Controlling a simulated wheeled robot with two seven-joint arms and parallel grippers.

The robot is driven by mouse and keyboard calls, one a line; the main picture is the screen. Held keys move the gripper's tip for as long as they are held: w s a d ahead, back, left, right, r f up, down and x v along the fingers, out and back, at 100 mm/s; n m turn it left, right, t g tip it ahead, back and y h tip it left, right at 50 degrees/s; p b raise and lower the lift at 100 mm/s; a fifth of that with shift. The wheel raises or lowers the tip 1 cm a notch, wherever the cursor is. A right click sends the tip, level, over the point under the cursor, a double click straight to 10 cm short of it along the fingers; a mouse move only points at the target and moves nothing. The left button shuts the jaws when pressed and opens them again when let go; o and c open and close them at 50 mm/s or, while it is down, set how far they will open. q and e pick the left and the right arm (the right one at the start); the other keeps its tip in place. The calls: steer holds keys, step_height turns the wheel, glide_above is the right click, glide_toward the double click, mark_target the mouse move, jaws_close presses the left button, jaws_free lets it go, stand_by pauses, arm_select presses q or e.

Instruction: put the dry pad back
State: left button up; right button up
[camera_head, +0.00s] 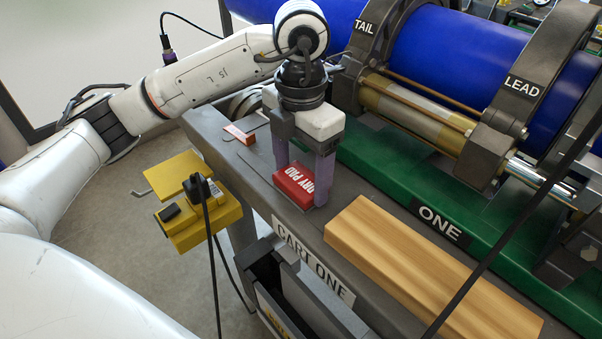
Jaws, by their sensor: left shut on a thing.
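The dry pad (294,187) is a small red block with white "DRY PAD" lettering, near the left end of the grey cart top (257,180). My left gripper (303,180) points down over the cart, and its two purple-grey fingers are shut on the dry pad, one on each side. The pad is at or just above the cart surface; I cannot tell whether it touches. A thin outline shows on the surface around the pad. My right gripper is not in view.
A wooden block (400,262) lies right of the pad. Behind stands the green base (380,162) with clamps and a blue pipe (445,50). A small red-and-white piece (238,134) lies left. A yellow box (200,222) with a cable hangs at the cart's side.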

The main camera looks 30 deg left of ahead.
mark_target(301, 179)
arm_select(q)
steer(key=shift+f, duration=0.1)
steer(key=shift+f, duration=0.15)
steer(key=o, duration=1)
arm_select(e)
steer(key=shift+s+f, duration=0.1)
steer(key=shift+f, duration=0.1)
arm_select(q)
steer(key=shift+r, duration=0.25)
step_height(301, 179, up, 12)
steer(key=p, duration=0.2)
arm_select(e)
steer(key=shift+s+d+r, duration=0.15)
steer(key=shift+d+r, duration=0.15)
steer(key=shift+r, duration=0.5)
